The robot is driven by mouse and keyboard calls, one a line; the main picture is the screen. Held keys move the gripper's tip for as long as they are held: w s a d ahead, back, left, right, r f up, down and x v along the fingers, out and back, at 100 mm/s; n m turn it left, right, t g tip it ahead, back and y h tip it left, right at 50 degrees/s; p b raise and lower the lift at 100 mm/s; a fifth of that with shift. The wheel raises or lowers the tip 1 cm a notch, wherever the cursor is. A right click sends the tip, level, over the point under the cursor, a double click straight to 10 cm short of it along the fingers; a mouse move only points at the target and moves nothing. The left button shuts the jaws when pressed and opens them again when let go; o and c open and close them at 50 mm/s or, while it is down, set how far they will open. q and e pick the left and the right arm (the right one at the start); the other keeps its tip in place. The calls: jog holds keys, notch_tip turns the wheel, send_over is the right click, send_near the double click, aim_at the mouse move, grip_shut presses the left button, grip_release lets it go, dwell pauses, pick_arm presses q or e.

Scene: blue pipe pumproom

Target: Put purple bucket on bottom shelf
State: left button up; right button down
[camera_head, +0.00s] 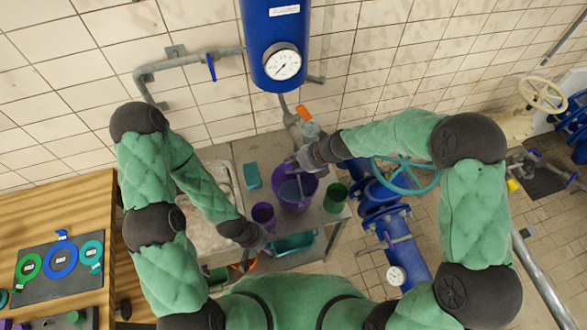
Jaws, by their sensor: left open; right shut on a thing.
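The large purple bucket (310,188) stands upright on the grey metal table (228,150); something blue-grey shows inside it. My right gripper (298,164) comes in from the right and is shut on the bucket at its far rim; the fingertips are partly hidden. My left gripper (244,262) is open and empty, low at the table's near left side, apart from the bucket. The bottom shelf (301,258) shows only in part below the tabletop, with a teal container (292,244) on it.
A smaller purple container (263,214) stands left of the bucket and a green one (335,197) right of it. A teal box (252,176) lies behind left. Blue pipes (383,212) with a teal handwheel (405,176) stand right of the table. A gauge (283,65) hangs above.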

jog(key=shift+w+f+b, duration=0.2)
jog(key=shift+f+b, duration=0.25)
jog(key=shift+f, duration=1.25)
jog(key=c, duration=1.3)
grip_release()
jog(key=shift+s+f, duration=0.1)
jog(key=shift+f, duration=0.05)
jog(key=shift+c, duration=0.2)
jog(key=o, duration=0.3)
